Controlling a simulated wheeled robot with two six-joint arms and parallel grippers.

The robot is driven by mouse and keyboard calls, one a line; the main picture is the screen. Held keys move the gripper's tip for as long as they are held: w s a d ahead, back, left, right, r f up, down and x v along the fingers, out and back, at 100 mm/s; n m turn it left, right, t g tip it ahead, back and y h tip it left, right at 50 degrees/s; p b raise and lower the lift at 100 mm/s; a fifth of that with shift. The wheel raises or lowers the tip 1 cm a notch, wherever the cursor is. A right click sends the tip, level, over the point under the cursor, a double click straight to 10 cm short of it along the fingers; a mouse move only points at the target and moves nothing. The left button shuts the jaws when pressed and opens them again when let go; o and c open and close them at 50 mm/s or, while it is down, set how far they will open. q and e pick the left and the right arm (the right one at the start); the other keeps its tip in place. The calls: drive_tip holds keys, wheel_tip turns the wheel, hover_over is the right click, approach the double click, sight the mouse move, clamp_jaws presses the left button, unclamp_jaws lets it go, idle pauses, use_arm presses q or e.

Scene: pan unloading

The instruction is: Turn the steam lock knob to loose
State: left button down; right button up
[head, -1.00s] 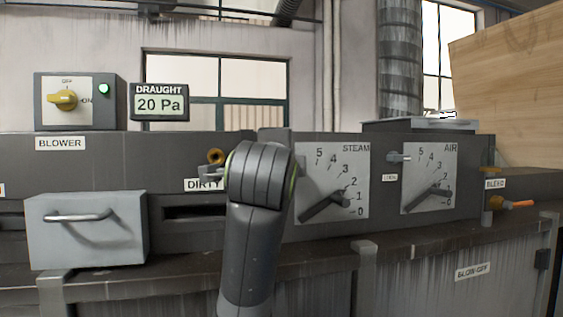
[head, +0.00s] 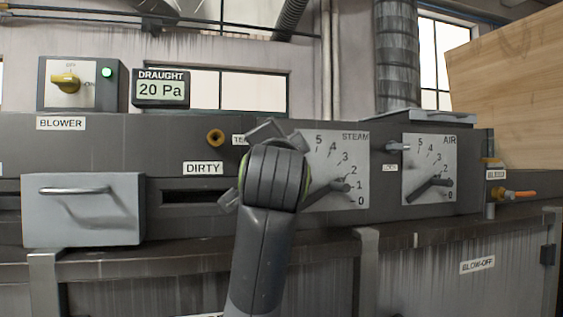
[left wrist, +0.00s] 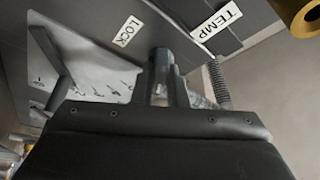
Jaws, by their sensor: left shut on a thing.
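The steam dial (head: 338,160) is a pale plate with a dark pointer handle (head: 330,198), left of the air dial. My left gripper (head: 270,133) is partly hidden behind its own wrist in the head view, just left of the steam dial. In the left wrist view my left gripper (left wrist: 168,85) is shut on the small dark steam lock knob (left wrist: 161,56), beside the LOCK label (left wrist: 130,30). The knob is hidden in the head view, and its setting cannot be read. My right gripper is not in view.
The TEMP label (left wrist: 217,33) and a brass fitting (left wrist: 297,12) are near the gripper. The steam pointer handle (left wrist: 46,60) sticks out on the other side. A grey drawer (head: 85,218) juts out at left; the air dial (head: 428,160) is at right.

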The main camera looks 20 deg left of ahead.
use_arm(q)
drive_tip(key=shift+d+r+n+g+y+b, duration=0.15)
drive_tip(key=shift+n+y+b, duration=0.8)
drive_tip(key=shift+n, duration=1.5)
drive_tip(key=shift+f+n+g+y+b, duration=0.1)
drive_tip(key=shift+n+y+b, duration=0.45)
drive_tip(key=shift+n+y, duration=1.4)
drive_tip(key=shift+d+r+n+g+y+b, duration=0.15)
drive_tip(key=shift+n+y+b, duration=0.55)
drive_tip(key=shift+n, duration=2.3)
drive_tip(key=shift+a+n, duration=0.1)
drive_tip(key=shift+n, duration=0.3)
drive_tip(key=c, duration=1.8)
unclamp_jaws()
drive_tip(key=o, duration=0.4)
drive_tip(key=shift+w+f, duration=0.25)
drive_tip(key=shift+c, duration=0.2)
drive_tip(key=b+v, duration=0.8)
drive_tip(key=v, duration=0.9)
drive_tip(key=shift+s+d, duration=0.2)
drive_tip(key=shift+d, duration=0.05)
